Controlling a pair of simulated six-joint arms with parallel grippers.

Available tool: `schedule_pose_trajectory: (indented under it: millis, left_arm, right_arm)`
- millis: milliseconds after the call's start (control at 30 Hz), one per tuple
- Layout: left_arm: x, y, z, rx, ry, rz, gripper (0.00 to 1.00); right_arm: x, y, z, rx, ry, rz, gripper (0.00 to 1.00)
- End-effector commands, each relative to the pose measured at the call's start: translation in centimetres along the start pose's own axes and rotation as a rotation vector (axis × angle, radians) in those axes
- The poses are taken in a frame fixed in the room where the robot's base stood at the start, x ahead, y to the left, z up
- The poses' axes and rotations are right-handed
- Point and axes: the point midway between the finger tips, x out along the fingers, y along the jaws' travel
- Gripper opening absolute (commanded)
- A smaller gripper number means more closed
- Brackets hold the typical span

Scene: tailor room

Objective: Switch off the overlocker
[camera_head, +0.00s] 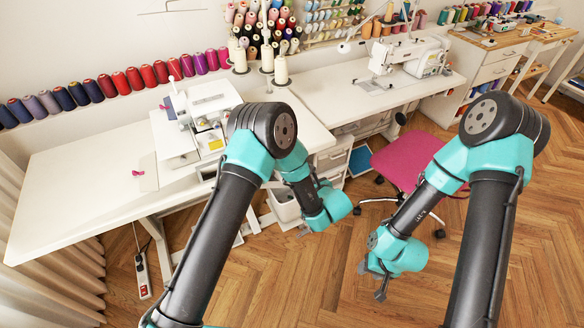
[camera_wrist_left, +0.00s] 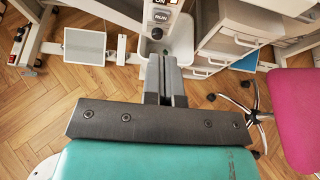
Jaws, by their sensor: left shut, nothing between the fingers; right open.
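The overlocker (camera_head: 208,112) is the white machine on the left table, with thread cones beside it. A pale switch box with ON and RUN labels (camera_wrist_left: 160,18) shows at the top of the left wrist view; its upper part is cut off. I cannot tell its switch state. My left gripper (camera_wrist_left: 165,72) is shut and empty, with its fingertips below the RUN label in that picture; whether they touch the box is unclear. My right gripper (camera_head: 371,281) is open and empty above the wood floor.
The left table (camera_head: 70,195) has much bare top. A pink chair (camera_head: 408,160) stands right of my left gripper. Another sewing machine (camera_head: 410,58) stands on the back table.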

Motion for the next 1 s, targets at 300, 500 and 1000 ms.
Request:
schedule_pose_trajectory:
  millis: [300, 500, 1000]
  left_arm:
    - [0.0, -0.1, 0.0, 0.001, -0.002, -0.002, 0.0]
    - [1.0, 0.0, 0.0, 0.0, -0.001, 0.0, 0.0]
    - [8.7, 0.0, 0.0, -0.003, 0.0, 0.001, 0.0]
  right_arm:
    - [0.0, 0.0, 0.0, 0.0, 0.0, 0.0, 0.48]
    - [0.0, 0.0, 0.0, 0.0, 0.0, 0.0, 0.48]
    - [0.0, 0.0, 0.0, 0.0, 0.0, 0.0, 0.48]
